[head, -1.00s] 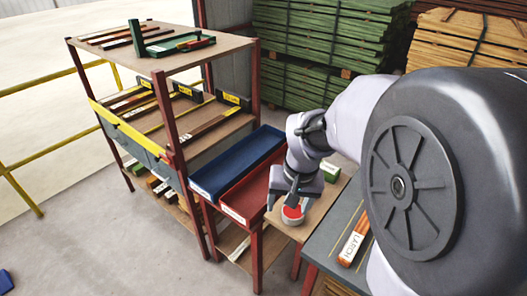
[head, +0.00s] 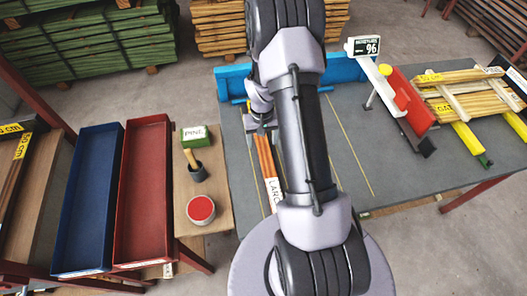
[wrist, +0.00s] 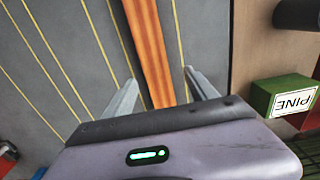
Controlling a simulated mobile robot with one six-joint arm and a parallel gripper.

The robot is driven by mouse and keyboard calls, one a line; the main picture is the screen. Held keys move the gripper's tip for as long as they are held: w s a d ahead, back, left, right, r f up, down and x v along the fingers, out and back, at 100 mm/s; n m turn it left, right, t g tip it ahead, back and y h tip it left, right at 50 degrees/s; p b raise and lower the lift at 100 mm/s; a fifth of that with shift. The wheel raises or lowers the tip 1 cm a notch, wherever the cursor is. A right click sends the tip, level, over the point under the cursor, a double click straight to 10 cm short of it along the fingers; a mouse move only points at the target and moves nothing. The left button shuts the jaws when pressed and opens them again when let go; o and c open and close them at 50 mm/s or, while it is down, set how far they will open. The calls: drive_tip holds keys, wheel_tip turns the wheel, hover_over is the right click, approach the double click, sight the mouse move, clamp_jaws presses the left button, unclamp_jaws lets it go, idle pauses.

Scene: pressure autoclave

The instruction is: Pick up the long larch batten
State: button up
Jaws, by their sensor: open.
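The larch batten (head: 266,160) is a long orange-brown strip with a white label reading LARC, lying on the grey table (head: 345,130). My arm hides part of the label and the batten's far end. In the wrist view the batten (wrist: 151,50) runs between the two fingers of my gripper (wrist: 160,88). The gripper is open, with a finger on each side of the batten and a gap to both. I cannot tell the height of the fingertips above the table.
Red (head: 145,190) and blue (head: 87,195) trays lie beyond. A blue fence (head: 232,78) edges the grey table's back.

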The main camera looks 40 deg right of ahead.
sight(264, 148)
drive_tip(key=f, duration=0.1)
drive_tip(key=f+b, duration=0.1)
drive_tip(key=f, duration=0.2)
drive_tip(key=shift+s+d+f, duration=0.1)
drive_tip(key=shift+d+f, duration=0.2)
drive_tip(key=shift+f, duration=0.05)
drive_tip(key=shift+r, duration=0.15)
clamp_jaws()
